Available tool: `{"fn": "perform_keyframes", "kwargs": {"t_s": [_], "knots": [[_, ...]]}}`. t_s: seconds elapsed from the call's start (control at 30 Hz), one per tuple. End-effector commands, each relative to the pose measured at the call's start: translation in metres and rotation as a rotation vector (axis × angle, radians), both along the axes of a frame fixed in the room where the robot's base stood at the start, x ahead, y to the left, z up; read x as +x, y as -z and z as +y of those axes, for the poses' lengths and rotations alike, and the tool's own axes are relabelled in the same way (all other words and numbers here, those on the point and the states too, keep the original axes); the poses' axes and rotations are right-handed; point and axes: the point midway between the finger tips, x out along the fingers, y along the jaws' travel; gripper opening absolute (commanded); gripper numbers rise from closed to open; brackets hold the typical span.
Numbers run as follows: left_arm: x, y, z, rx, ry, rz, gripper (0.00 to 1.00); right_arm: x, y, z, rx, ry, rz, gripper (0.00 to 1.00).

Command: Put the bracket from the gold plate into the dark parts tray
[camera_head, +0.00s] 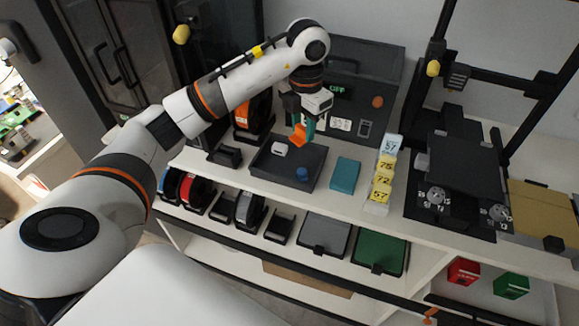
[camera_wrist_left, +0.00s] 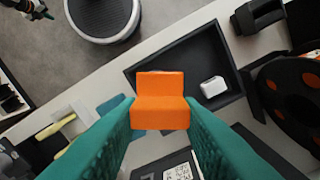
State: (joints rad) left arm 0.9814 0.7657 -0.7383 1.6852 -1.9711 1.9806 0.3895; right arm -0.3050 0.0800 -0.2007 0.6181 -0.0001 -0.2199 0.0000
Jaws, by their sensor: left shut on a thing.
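The orange bracket (camera_head: 299,134) is between the teal fingers of my left gripper (camera_head: 303,122). The gripper is shut on it and holds it above the dark parts tray (camera_head: 262,170). In the left wrist view the bracket (camera_wrist_left: 160,100) sits between the fingertips, over the tray (camera_wrist_left: 216,42).
A teal box (camera_head: 345,175) and a stand of number cards (camera_head: 383,175) are right of the tray. A dark machine with a green display (camera_head: 350,85) stands behind it. Filament spools (camera_head: 253,115) stand behind left. A black printer (camera_head: 460,165) is farther right.

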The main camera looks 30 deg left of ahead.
Motion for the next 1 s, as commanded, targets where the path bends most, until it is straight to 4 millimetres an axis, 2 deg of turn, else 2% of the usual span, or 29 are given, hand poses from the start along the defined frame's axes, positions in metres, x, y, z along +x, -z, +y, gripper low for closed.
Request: {"fn": "perform_keyframes", "kwargs": {"t_s": [0.1, 0.2, 0.3, 0.4, 0.57, 0.8, 1.0], "knots": [[0.008, 0.012, 0.017, 0.0, -0.39, 0.003, 0.11, 0.001, 0.007, 0.0, 0.0, 0.0, -0.001, 0.0], [0.013, 0.018, 0.03, 0.0, -0.696, 0.003, 0.11, 0.002, 0.011, 0.0, -0.001, 0.0, -0.002, 0.0], [0.016, 0.024, 0.041, 0.001, -0.947, 0.003, 0.11, 0.003, 0.014, 0.0, 0.0, 0.0, -0.003, 0.0], [0.018, 0.027, 0.048, 0.001, -1.128, 0.001, 0.11, 0.004, 0.015, 0.0, 0.0, 0.0, -0.005, 0.0], [0.019, 0.033, 0.054, 0.001, -1.273, 0.002, 0.11, 0.005, 0.015, 0.0, -0.001, 0.001, -0.006, 0.0], [0.018, 0.074, 0.054, 0.003, -1.293, 0.006, 0.11, 0.005, 0.005, 0.0, 0.0, 0.001, -0.007, 0.0], [0.019, 0.094, 0.054, 0.001, -1.292, 0.001, 0.11, 0.005, 0.002, 0.0, 0.0, 0.001, -0.007, 0.0]]}}
